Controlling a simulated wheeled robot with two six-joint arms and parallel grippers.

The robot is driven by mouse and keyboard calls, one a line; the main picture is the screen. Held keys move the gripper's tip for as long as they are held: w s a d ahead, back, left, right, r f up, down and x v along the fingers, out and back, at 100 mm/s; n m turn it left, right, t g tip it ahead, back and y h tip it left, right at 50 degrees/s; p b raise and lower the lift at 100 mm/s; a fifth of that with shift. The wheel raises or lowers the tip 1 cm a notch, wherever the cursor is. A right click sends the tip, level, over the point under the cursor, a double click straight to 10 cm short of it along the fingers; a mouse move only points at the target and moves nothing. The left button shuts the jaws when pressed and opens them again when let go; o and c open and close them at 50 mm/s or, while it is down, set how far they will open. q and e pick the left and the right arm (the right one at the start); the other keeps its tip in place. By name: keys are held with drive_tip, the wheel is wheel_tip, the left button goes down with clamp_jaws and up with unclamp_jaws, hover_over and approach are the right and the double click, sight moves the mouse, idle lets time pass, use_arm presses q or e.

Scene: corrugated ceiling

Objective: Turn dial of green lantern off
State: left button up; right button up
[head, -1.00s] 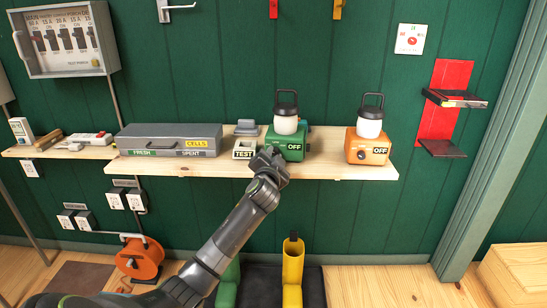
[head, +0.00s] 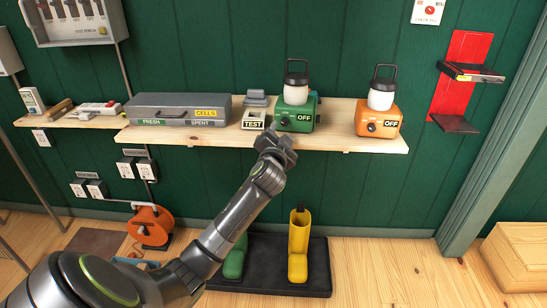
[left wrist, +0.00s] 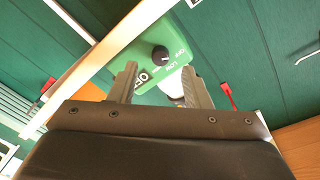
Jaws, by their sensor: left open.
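The green lantern (head: 296,116) stands upright on the wooden shelf, with a white globe and dark handle on top. Its front has a black dial (head: 284,121) and an OFF plate (head: 305,118). My left gripper (head: 274,143) is open and empty, below and in front of the lantern, apart from the dial. In the left wrist view the lantern's front (left wrist: 143,76) shows tilted beyond the open fingers (left wrist: 158,75). The dial (left wrist: 160,53) shows there with OFF and LOW marks beside it; part of the plate is hidden by a finger. My right gripper is not in view.
An orange lantern (head: 378,121) with its own dial and OFF plate stands to the right on the shelf (head: 340,136). A TEST box (head: 253,119) is close left of the green lantern, then a grey cells case (head: 178,108).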

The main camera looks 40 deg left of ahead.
use_arm(q)
drive_tip(key=v, duration=1.2)
drive_tip(key=shift+s, duration=0.35)
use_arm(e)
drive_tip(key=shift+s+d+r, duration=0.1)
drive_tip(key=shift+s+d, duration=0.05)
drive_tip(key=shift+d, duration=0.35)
use_arm(q)
drive_tip(key=shift+d, duration=0.15)
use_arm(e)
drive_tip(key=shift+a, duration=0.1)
